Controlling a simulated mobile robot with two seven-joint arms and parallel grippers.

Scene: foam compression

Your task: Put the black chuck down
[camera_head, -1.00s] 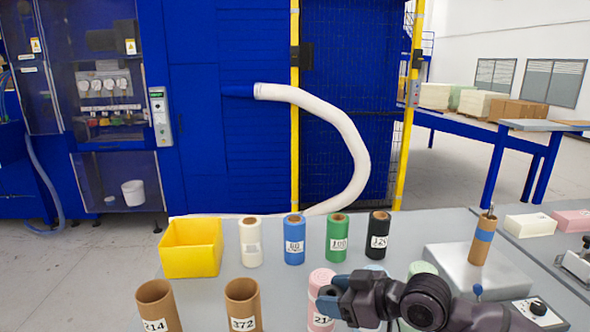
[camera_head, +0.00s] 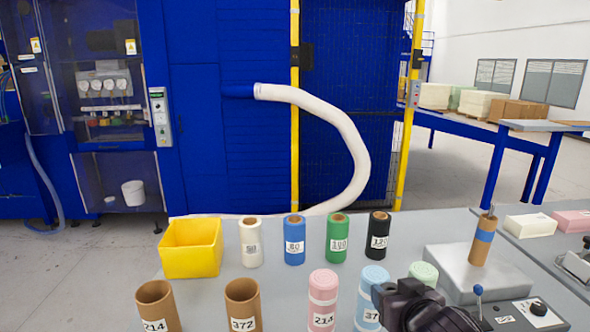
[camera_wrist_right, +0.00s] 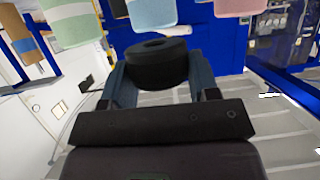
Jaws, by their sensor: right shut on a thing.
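The black chuck (camera_wrist_right: 156,66) is a short, thick black ring with a hole in its top. In the right wrist view it sits between the two blue-grey fingers of my right gripper (camera_wrist_right: 160,78), which is shut on it. In the head view my right gripper (camera_head: 380,292) is at the bottom, in front of the light blue roll (camera_head: 370,285) and the pale green roll (camera_head: 424,270). The chuck cannot be made out there. My left gripper is not in view.
A yellow bin (camera_head: 190,262) stands at the back left of the table. White, blue, green and black rolls line the back. Two brown tubes (camera_head: 243,295) and a pink roll (camera_head: 322,300) stand in front. A grey block with a spindle tube (camera_head: 482,245) is at the right.

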